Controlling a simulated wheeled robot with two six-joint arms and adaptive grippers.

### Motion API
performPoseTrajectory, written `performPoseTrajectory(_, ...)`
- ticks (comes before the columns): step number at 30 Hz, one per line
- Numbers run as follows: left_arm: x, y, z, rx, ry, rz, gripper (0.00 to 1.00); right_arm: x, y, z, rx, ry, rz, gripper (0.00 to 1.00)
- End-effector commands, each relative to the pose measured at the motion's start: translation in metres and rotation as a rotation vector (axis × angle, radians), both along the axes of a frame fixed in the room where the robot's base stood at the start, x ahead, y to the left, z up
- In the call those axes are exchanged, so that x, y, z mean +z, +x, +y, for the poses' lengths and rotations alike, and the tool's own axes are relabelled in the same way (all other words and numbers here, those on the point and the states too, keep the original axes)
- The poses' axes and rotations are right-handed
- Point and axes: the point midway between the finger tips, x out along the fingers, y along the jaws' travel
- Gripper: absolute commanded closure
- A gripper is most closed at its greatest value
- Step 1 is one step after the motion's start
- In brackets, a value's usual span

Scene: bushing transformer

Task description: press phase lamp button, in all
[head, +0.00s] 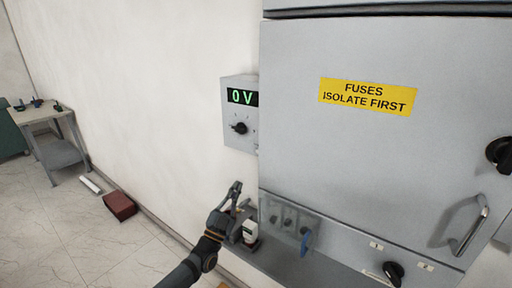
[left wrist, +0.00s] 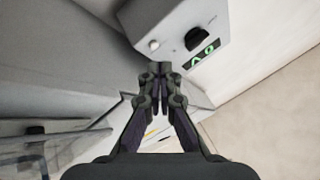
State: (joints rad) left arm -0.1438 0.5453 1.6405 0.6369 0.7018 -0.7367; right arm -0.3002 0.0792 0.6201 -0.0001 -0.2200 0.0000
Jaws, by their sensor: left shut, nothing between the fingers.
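A grey wall box (head: 238,112) with a green "0 V" display and a black knob (head: 240,128) hangs left of the cabinet. In the left wrist view the box (left wrist: 172,22) appears turned over. A small pale round button (left wrist: 153,44) sits on its face beside the knob (left wrist: 198,38). I cannot read any label on it. My left gripper (head: 236,187) is below the box in the head view, shut and empty. Its fingertips (left wrist: 160,67) appear close to the button in the wrist view; I see no clear contact. My right gripper is not in view.
A large grey cabinet (head: 370,150) with a yellow "FUSES ISOLATE FIRST" label fills the right. Its door handle (head: 472,226) sticks out. A ledge with small parts (head: 250,232) lies below the gripper. A table (head: 45,115) and a red box (head: 119,205) are at left.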

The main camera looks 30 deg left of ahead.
Motion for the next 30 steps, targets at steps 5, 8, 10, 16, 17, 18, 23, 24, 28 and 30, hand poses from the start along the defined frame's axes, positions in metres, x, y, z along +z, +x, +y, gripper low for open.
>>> performPoseTrajectory(5,0.059,-0.011,-0.007,-0.002,0.017,-0.127,1.0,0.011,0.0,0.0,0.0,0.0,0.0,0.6)
performPoseTrajectory(8,0.074,-0.015,-0.009,-0.001,0.022,-0.164,1.0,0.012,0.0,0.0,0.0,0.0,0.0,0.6)
performPoseTrajectory(10,0.079,-0.017,-0.01,-0.001,0.024,-0.177,1.0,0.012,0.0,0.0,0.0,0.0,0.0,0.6)
performPoseTrajectory(16,0.081,-0.018,-0.01,-0.001,0.024,-0.182,1.0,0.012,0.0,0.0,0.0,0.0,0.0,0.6)
performPoseTrajectory(17,0.081,-0.018,-0.01,-0.001,0.024,-0.182,1.0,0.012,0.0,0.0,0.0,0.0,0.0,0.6)
performPoseTrajectory(18,0.081,-0.017,-0.01,0.0,0.023,-0.182,1.0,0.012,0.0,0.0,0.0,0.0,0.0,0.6)
performPoseTrajectory(23,0.078,-0.014,-0.01,0.0,0.023,-0.183,1.0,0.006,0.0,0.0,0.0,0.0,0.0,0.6)
performPoseTrajectory(24,0.077,-0.011,-0.01,0.0,0.023,-0.183,1.0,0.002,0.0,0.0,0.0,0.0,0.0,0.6)
performPoseTrajectory(28,0.073,0.004,-0.011,0.0,0.023,-0.186,1.0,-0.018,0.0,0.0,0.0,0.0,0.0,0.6)
performPoseTrajectory(30,0.073,0.014,-0.012,0.0,0.022,-0.186,1.0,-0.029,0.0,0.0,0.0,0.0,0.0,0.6)
